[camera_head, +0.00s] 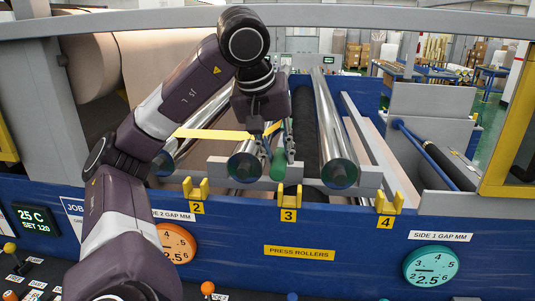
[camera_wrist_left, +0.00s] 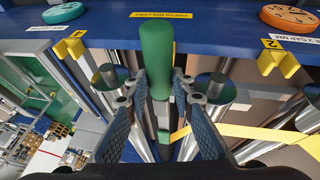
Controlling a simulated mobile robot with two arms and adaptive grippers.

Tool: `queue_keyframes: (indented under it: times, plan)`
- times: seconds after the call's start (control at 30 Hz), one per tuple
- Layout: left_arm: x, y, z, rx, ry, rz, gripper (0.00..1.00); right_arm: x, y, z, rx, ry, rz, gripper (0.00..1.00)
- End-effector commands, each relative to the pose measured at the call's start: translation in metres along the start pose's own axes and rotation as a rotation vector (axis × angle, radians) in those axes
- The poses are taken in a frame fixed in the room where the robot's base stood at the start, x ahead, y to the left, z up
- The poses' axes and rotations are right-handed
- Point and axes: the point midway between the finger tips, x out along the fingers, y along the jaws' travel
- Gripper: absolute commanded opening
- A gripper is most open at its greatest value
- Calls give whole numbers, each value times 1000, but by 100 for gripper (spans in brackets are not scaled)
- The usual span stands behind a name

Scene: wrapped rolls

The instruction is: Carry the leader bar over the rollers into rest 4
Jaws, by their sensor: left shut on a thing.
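The green leader bar (camera_head: 278,165) is held by my left gripper (camera_head: 265,128), between the left chrome roller and the dark roller. In the left wrist view my left gripper (camera_wrist_left: 155,95) has its two blue-padded fingers closed on the green bar (camera_wrist_left: 157,55), whose rounded end points toward the blue front panel. A yellow strap (camera_head: 212,134) runs left from near the gripper. Rest 4 (camera_head: 388,203) is an empty yellow fork on the right of the front panel. It also shows in the left wrist view (camera_wrist_left: 70,46). My right gripper is out of view.
Rest 3 (camera_head: 288,203) and rest 2 (camera_head: 196,189) are yellow forks left of rest 4. A chrome roller (camera_head: 335,140) and a dark roller (camera_head: 303,120) lie between the bar and rest 4's side. Another chrome roller (camera_head: 244,166) is left of the bar.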

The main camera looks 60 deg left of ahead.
Motion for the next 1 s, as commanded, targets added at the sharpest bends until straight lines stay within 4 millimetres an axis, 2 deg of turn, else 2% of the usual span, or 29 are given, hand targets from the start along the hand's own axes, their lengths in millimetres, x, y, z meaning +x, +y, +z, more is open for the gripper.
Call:
queue_keyframes:
  times: [1.0]
  plan:
    - [15,80,6,0,2,2,0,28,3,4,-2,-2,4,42]
